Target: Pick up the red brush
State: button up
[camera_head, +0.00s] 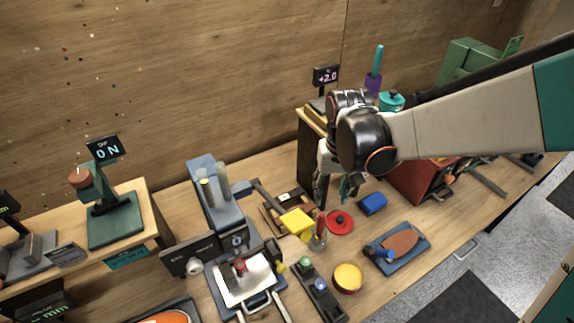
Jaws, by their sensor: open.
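A narrow upright item with a red handle (321,225) stands on the bench near the middle of the view, in or on a small greyish base. It looks like the red brush, but it is too small to be sure. Just right of it lies a flat red disc (340,223) with a dark centre. My gripper (333,197) hangs from the arm, pointing down, above and behind these two. Its fingers are apart and nothing shows between them. The gap between fingertips and red handle is hard to judge.
A yellow block (296,222) is close left of the red handle. A blue block (373,204) lies to the right. A yellow round tub (348,278) and a blue tray (408,259) are in front. A red box (416,184) stands behind right. The bench is crowded.

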aim_at(321, 223)
jog(key=shift+s+a+f, duration=0.1)
jog(key=shift+a+f, duration=0.05)
jog(key=shift+a, duration=0.3)
notch_tip(321, 223, down, 9)
jog(key=b, duration=0.6)
jog(key=f+b, duration=0.3)
jog(key=f, duration=0.2)
jog(key=shift+a+b, duration=0.2)
jog(key=shift+b, duration=0.1)
jog(key=shift+r, duration=0.1)
grip_shut()
